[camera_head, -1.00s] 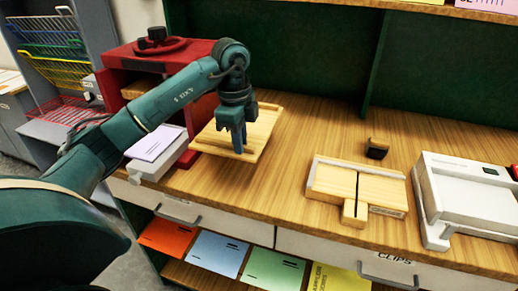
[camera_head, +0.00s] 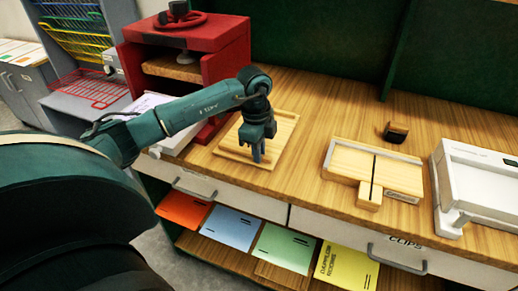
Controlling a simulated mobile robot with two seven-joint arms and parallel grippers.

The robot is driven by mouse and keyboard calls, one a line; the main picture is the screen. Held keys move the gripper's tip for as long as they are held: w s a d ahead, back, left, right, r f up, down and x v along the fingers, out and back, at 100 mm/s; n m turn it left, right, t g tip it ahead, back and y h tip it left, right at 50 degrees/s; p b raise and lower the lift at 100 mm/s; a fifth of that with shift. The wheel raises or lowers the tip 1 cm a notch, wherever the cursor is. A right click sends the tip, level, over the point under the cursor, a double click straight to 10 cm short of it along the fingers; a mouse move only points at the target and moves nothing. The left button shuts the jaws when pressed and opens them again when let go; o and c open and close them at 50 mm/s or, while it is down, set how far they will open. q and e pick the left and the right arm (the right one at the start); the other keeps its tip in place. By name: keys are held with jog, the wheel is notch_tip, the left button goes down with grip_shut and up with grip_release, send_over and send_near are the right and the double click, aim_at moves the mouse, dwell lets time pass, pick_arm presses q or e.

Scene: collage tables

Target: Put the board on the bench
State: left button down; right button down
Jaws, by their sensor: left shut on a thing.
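The board (camera_head: 284,130) is a light wooden square with a raised rim. It appears to lie flat on the wooden bench (camera_head: 310,118), to the right of the red press. My left gripper (camera_head: 258,155) points down at the board's front part and is shut on it. The gripper and wrist hide part of the board's middle and front edge. My right gripper is not in view.
The red press (camera_head: 190,32) stands at the back left of the bench. A wooden jig with a dark slot (camera_head: 350,160), a small dark-faced block (camera_head: 396,132) and a white machine (camera_head: 480,165) are to the right. Coloured sheets lie on the shelf below.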

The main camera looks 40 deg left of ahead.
pick_arm(q)
jog(key=shift+f, duration=0.15)
jog(key=c, duration=1.5)
grip_release()
jog(key=shift+o, duration=0.2)
